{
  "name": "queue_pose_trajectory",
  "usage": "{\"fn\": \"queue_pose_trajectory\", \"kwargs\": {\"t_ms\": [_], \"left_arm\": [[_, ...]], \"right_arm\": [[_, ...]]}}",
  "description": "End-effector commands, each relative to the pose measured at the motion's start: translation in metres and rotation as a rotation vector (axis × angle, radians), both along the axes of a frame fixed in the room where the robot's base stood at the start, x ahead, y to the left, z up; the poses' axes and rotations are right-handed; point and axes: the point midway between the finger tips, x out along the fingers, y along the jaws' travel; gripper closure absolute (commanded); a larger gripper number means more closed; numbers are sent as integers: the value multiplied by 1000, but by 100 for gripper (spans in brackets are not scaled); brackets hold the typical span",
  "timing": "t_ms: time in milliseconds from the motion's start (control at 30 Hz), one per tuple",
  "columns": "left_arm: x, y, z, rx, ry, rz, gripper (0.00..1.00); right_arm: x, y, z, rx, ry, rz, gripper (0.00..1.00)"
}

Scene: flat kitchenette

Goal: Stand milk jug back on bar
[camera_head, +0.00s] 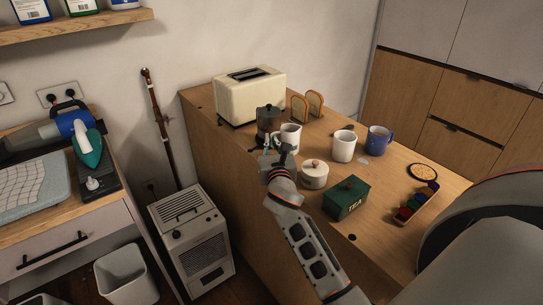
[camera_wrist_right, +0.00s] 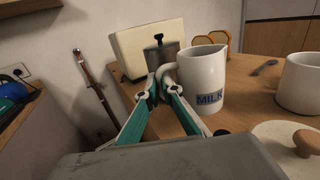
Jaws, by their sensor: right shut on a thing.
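The milk jug (camera_head: 290,137) is white and upright, at the bar's left edge in the head view. In the right wrist view the jug (camera_wrist_right: 205,75) shows its MILK label, with its handle to the left. My right gripper (camera_head: 269,147) is at the handle side; in the wrist view its teal fingers (camera_wrist_right: 158,87) are closed on the handle. The jug's base is at or just above the wooden bar (camera_head: 230,140); I cannot tell if it touches. My left gripper is out of view.
Close by on the bar are a dark metal pot (camera_head: 268,120), a lidded white bowl (camera_head: 314,176), a white mug (camera_head: 343,147), a blue mug (camera_head: 378,140) and a green TEA box (camera_head: 346,198). A cream toaster (camera_head: 250,97) stands behind. The bar's left edge drops off.

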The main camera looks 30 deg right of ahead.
Motion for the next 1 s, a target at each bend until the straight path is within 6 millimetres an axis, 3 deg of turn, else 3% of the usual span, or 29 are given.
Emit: {"fn": "queue_pose_trajectory", "kwargs": {"t_ms": [367,867,933,1000], "left_arm": [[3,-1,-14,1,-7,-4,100],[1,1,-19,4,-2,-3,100],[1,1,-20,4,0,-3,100],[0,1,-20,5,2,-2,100]], "right_arm": [[0,0,-42,0,0,0,100],[0,0,-48,-1,-2,0,100],[0,0,-49,1,0,0,79],[0,0,-48,0,0,0,78]]}}
